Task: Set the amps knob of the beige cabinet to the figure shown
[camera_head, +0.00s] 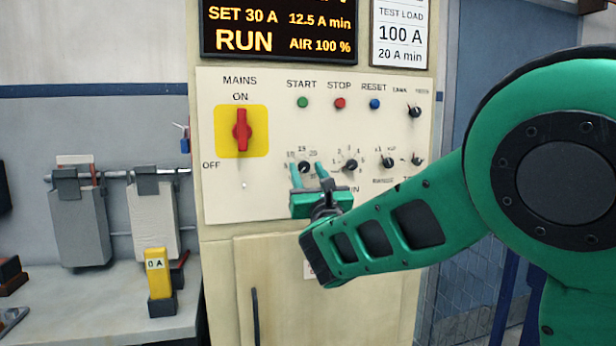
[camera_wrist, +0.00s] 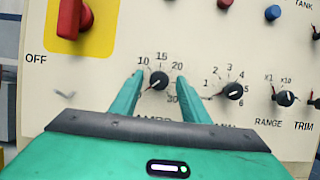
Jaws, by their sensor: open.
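The beige cabinet (camera_head: 222,290) stands in front of me with its control panel. The amps knob (camera_wrist: 158,80) is small, black and round, with a scale showing 10, 15, 20 and 30; its white mark seems to point to the lower left. It also shows in the head view (camera_head: 304,167). My green gripper (camera_head: 307,172) is open, with one finger on each side of the amps knob. I cannot tell whether the fingers touch it. The display (camera_head: 278,28) reads SET 30 A, 12.5 A min, RUN and AIR 100 %.
The minutes knob (camera_wrist: 233,91) is close to the right finger, with range (camera_wrist: 284,98) and trim knobs beyond. The red mains switch (camera_head: 241,130) is to the left. Start, stop and reset buttons sit above. A test load card (camera_head: 400,35) reads 100 A, 20 A min. A yellow meter (camera_head: 157,272) stands on the left bench.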

